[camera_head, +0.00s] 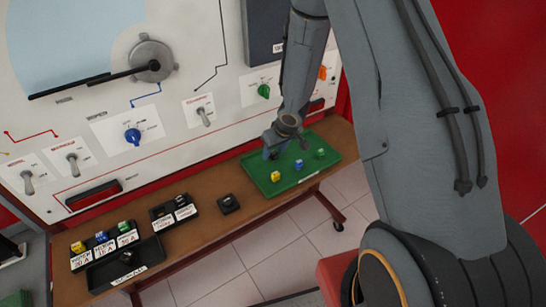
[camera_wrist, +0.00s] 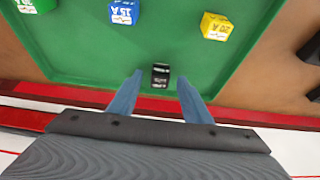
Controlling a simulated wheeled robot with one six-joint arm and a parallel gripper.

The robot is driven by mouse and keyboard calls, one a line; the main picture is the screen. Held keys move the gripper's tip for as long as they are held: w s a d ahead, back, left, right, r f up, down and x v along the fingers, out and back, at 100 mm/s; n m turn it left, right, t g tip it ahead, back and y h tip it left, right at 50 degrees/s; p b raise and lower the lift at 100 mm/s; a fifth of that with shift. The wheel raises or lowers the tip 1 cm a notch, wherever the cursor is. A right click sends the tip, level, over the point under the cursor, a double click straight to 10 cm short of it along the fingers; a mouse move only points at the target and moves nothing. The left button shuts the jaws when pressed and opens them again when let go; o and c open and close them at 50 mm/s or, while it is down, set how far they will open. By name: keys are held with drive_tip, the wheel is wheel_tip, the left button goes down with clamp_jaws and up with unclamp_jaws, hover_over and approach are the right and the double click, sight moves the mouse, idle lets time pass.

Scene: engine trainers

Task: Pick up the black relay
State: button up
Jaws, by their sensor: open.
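The black relay (camera_wrist: 160,76), a small block with white markings, is in the green tray (camera_wrist: 85,62) near its rim in the wrist view. My gripper (camera_wrist: 160,80) is open, with one blue-grey finger on each side of the relay in that picture. I cannot tell whether the fingers are down at its height. In the head view my gripper (camera_head: 273,148) is over the left part of the green tray (camera_head: 290,188), and I cannot make out the relay there.
A yellow fuse (camera_wrist: 214,26), a blue fuse (camera_wrist: 124,12) and a green fuse (camera_wrist: 38,4) are also in the tray. Left on the bench are a small black block (camera_head: 228,203), labelled holders (camera_head: 105,245) and a black bin (camera_head: 125,264). A panel (camera_head: 80,120) with switches rises behind.

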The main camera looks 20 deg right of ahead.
drive_tip(key=shift+c, duration=0.3)
drive_tip(key=c, duration=1.1)
